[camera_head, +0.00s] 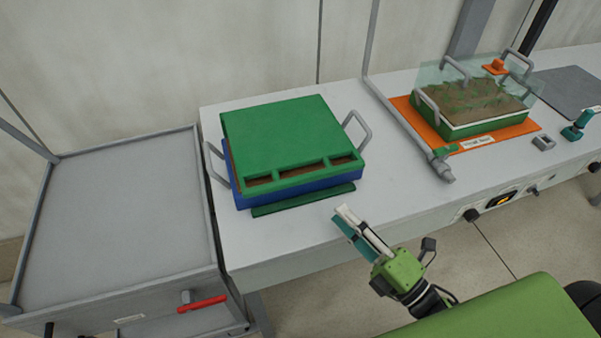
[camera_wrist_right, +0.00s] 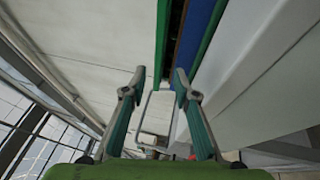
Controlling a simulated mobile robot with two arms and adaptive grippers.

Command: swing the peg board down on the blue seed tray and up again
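The green peg board (camera_head: 285,138) lies flat over the blue seed tray (camera_head: 300,189). Brown soil shows through several openings along its front edge. A dark green strip (camera_head: 303,199) runs along the tray's front. In the right wrist view, the blue tray side (camera_wrist_right: 190,45) and a green edge (camera_wrist_right: 162,40) show beyond the fingers. My right gripper (camera_head: 345,217) is in front of the tray's right front corner, apart from it. Its fingers (camera_wrist_right: 161,80) are spread with nothing gripped between them. My left gripper is not in view.
Grey loop handles (camera_head: 357,130) stand at the tray's sides. A grey-topped cart (camera_head: 120,215) with a red handle (camera_head: 203,304) is at left. At right, a planted tray sits on an orange mat (camera_head: 480,142) beside a grey post. The bench between is clear.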

